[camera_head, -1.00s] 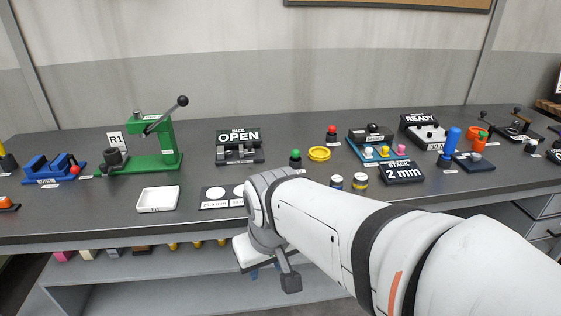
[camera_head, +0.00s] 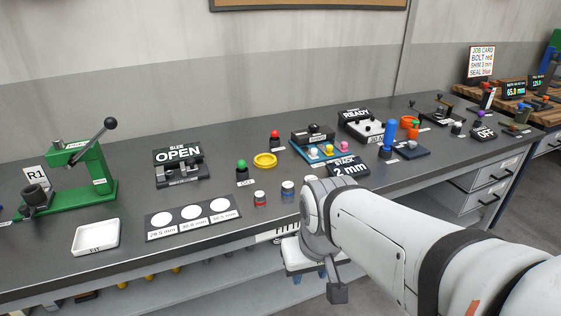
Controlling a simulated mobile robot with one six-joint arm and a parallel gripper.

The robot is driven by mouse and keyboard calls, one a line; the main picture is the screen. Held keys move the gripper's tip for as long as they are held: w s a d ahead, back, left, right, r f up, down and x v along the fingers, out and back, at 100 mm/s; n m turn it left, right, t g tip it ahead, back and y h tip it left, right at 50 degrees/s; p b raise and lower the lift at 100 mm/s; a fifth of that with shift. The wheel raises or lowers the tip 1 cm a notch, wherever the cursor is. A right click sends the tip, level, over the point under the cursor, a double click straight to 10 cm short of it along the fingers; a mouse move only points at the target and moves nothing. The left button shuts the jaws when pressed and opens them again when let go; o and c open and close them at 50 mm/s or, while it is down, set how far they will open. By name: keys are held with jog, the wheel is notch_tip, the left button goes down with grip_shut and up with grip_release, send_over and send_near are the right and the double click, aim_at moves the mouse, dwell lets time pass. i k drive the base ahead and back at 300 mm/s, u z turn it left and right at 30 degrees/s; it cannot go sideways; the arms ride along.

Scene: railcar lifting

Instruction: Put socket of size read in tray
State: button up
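A shallow white tray (camera_head: 95,237) lies empty at the front left of the bench; its label looks like "FIT". A size display (camera_head: 178,153) reads "OPEN" above a grey gauge (camera_head: 181,173). A dark card (camera_head: 191,219) carries white circles labelled 29.5 mm, 30.0 mm and 30.5 mm. No socket is clearly recognisable; the circles look flat. My gripper end (camera_head: 312,262) hangs at the bench's front edge, right of the card and away from the tray. Its fingers are not clear, so I cannot tell whether it is open or holds anything.
A green lever press (camera_head: 85,172) stands behind the tray. Small red-banded (camera_head: 260,200) and blue-banded (camera_head: 288,189) pots stand near my arm. A yellow ring (camera_head: 265,161) and a "2 mm" display (camera_head: 348,168) lie further back. Bench surface around the tray is clear.

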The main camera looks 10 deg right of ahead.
aim_at(288, 191)
jog(key=z, duration=0.15)
jog(key=i, duration=1)
jog(key=z, duration=0.05)
